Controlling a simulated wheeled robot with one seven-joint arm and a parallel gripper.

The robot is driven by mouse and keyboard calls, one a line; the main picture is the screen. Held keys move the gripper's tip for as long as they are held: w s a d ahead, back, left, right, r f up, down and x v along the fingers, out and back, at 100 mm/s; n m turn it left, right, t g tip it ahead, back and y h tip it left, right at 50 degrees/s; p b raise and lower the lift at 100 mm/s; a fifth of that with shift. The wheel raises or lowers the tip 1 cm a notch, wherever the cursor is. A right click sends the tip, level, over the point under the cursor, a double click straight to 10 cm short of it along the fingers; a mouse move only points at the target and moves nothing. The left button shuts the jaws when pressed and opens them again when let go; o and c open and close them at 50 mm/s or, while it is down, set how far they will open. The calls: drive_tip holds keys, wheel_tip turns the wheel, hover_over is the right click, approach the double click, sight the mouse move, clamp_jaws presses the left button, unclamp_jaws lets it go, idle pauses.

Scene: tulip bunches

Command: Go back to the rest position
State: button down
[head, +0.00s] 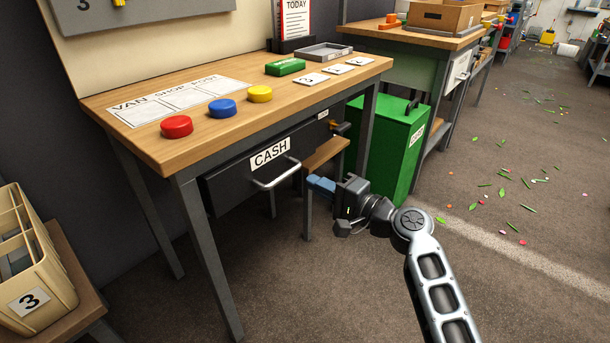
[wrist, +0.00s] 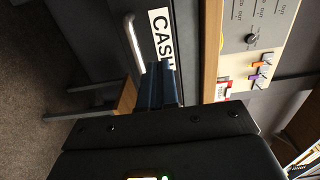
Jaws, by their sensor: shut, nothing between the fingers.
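My gripper (head: 318,186) is in front of the table in the head view, to the right of the cash drawer's handle and apart from it. Its blue fingers are together with nothing between them. In the wrist view the fingers (wrist: 158,88) point toward the drawer front, with the CASH label (wrist: 162,38) beyond them. The cash drawer (head: 240,174) is dark, with a silver handle (head: 277,174), and hangs under the wooden table top.
The wooden table (head: 215,137) carries red (head: 176,126), blue (head: 222,108) and yellow (head: 259,93) discs. A green bin (head: 385,150) stands to its right. A cream divided crate (head: 40,270) is at the lower left. Open floor (head: 500,290) lies to the right, with scattered petals and leaves.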

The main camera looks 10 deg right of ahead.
drive_tip(key=s+d+f+h, duration=0.2)
drive_tip(key=s+f+h, duration=0.4)
drive_tip(key=s+f, duration=0.95)
drive_tip(key=s+d+r+n+g+h, duration=0.1)
drive_tip(key=s+n+h, duration=0.1)
drive_tip(key=s, duration=0.9)
drive_tip(key=s+d+r+n+h, duration=0.1)
drive_tip(key=s+d+n+h, duration=0.1)
drive_tip(key=s, duration=0.9)
drive_tip(key=s+r+n+t, duration=0.1)
drive_tip(key=s+r+n, duration=0.6)
drive_tip(key=s+r, duration=0.75)
wheel_tip(320, 180, up, 19)
drive_tip(key=p, duration=1.8)
drive_tip(key=shift+s+f+h, duration=0.2)
drive_tip(key=shift+s+h, duration=0.1)
